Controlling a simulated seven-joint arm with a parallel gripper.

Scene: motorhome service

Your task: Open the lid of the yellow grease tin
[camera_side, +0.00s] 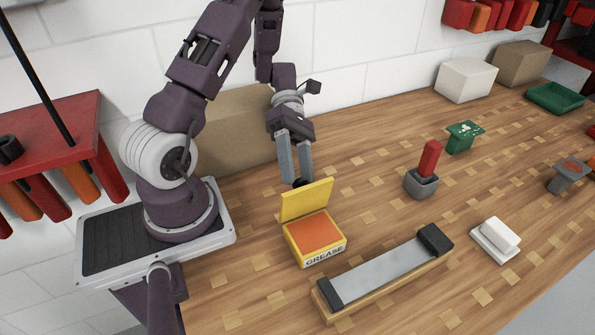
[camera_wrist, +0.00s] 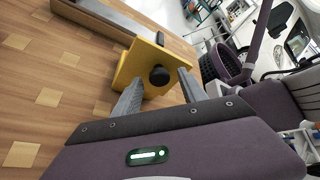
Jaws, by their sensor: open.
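The yellow grease tin (camera_side: 318,248) sits on the wooden worktop in front of my arm, with "GREASE" on its front label. Its lid (camera_side: 307,200) stands raised at the back edge, leaning slightly backward, and orange grease (camera_side: 313,232) shows inside. A black knob (camera_wrist: 160,75) is on the lid's outer face in the wrist view. My gripper (camera_side: 298,180) is just behind the raised lid, pointing down, with its fingers apart. In the wrist view my fingers (camera_wrist: 157,88) stand either side of the knob; I cannot tell whether they touch the lid.
A long grey plate on a wooden base with black ends (camera_side: 385,272) lies close in front of the tin. A grey holder with a red handle (camera_side: 423,182), a white block (camera_side: 495,238) and a green piece (camera_side: 464,137) stand to the right. A cardboard box (camera_side: 232,125) is behind my gripper.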

